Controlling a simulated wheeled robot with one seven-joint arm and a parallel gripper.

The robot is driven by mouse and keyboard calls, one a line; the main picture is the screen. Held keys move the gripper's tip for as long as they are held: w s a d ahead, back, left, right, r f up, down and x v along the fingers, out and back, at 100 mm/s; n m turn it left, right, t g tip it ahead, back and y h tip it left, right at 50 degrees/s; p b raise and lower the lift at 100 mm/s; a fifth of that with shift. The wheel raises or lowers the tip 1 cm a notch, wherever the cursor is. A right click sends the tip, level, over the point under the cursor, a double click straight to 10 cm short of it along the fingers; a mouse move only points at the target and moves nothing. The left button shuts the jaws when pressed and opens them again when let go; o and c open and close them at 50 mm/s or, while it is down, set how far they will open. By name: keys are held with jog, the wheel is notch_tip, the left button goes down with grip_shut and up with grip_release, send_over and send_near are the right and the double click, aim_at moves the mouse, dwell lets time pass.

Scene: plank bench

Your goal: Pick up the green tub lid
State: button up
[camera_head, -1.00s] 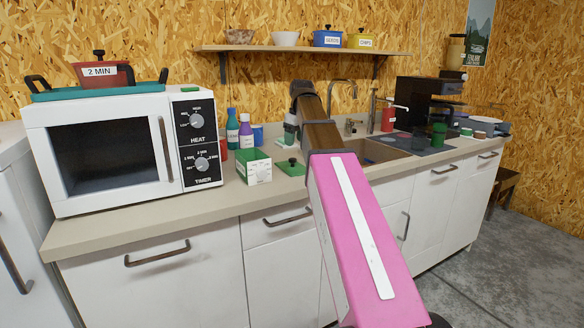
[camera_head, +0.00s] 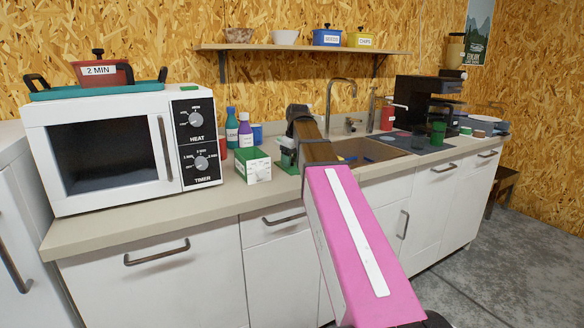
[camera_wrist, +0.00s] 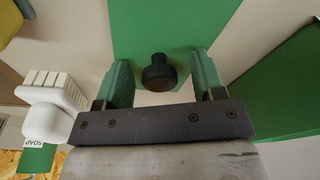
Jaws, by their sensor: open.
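The green tub lid (camera_wrist: 165,25) is a flat green panel with a black knob (camera_wrist: 158,73) in the wrist view. In the head view only a sliver of the lid (camera_head: 281,166) shows on the counter beside the green-and-white box; my gripper hides the rest. My gripper (camera_wrist: 160,80) is open, with one green finger on each side of the knob and space between knob and fingers. In the head view my gripper (camera_head: 287,157) is low over the lid. I cannot tell how deep the fingers reach beside the knob.
The green-and-white box (camera_head: 253,167) stands close on the left in the head view. A white soap dispenser (camera_wrist: 45,105) is near one finger in the wrist view. The microwave (camera_head: 110,150) is farther left; the sink (camera_head: 365,157) is to the right.

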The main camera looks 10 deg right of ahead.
jog(key=c, duration=1)
jog(key=shift+r, duration=0.1)
